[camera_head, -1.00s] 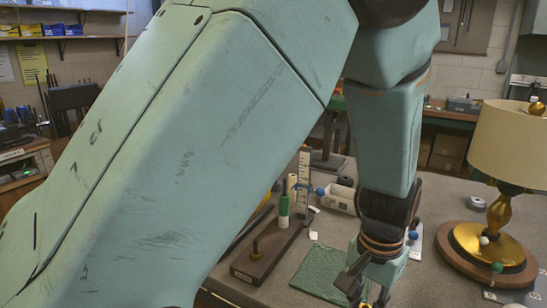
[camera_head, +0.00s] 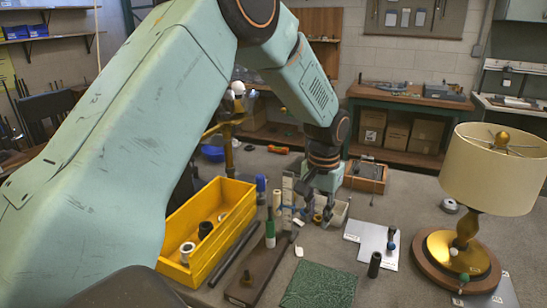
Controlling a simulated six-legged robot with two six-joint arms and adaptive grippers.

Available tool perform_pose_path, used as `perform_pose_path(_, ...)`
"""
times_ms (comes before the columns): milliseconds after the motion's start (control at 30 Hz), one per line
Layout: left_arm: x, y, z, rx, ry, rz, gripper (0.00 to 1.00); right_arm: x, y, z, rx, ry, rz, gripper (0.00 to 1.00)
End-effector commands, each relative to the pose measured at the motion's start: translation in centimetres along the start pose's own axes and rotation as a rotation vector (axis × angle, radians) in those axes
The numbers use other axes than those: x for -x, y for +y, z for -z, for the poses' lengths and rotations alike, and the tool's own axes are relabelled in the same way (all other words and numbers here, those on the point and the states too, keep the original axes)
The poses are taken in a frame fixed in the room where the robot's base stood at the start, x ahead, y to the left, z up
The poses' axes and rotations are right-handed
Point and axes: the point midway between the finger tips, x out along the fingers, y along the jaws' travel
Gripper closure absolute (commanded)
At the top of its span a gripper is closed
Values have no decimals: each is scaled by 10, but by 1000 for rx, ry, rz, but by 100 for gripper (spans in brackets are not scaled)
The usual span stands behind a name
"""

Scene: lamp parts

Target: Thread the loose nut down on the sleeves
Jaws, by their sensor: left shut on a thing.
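My left gripper (camera_head: 318,217) reaches down over the middle of the bench, behind the green mat. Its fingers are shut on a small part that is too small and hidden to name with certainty. A green and white sleeve (camera_head: 270,232) stands upright on a long dark wooden board (camera_head: 262,262). A short peg with a brass-coloured base (camera_head: 247,275) stands at the board's near end. The gripper is to the right of the sleeve and apart from it. I cannot make out the loose nut clearly. My right gripper is not in view.
A yellow bin (camera_head: 178,250) holding dark and white rings stands left of the board. A green mat (camera_head: 320,287) lies in front. A dark cylinder (camera_head: 374,265) stands by a white sheet (camera_head: 372,240). A brass lamp (camera_head: 460,250) stands at the right. Bench between sheet and lamp is clear.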

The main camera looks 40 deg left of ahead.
Motion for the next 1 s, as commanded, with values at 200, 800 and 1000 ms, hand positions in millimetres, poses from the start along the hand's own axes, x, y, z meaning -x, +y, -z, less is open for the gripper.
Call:
perform_pose_path(200,32,-78,17,106,-2,-6,99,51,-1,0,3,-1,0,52)
perform_pose_path(800,30,-141,19,184,-1,-2,99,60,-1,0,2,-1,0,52)
perform_pose_path(1000,15,-140,19,183,-1,-2,99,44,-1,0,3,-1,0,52)
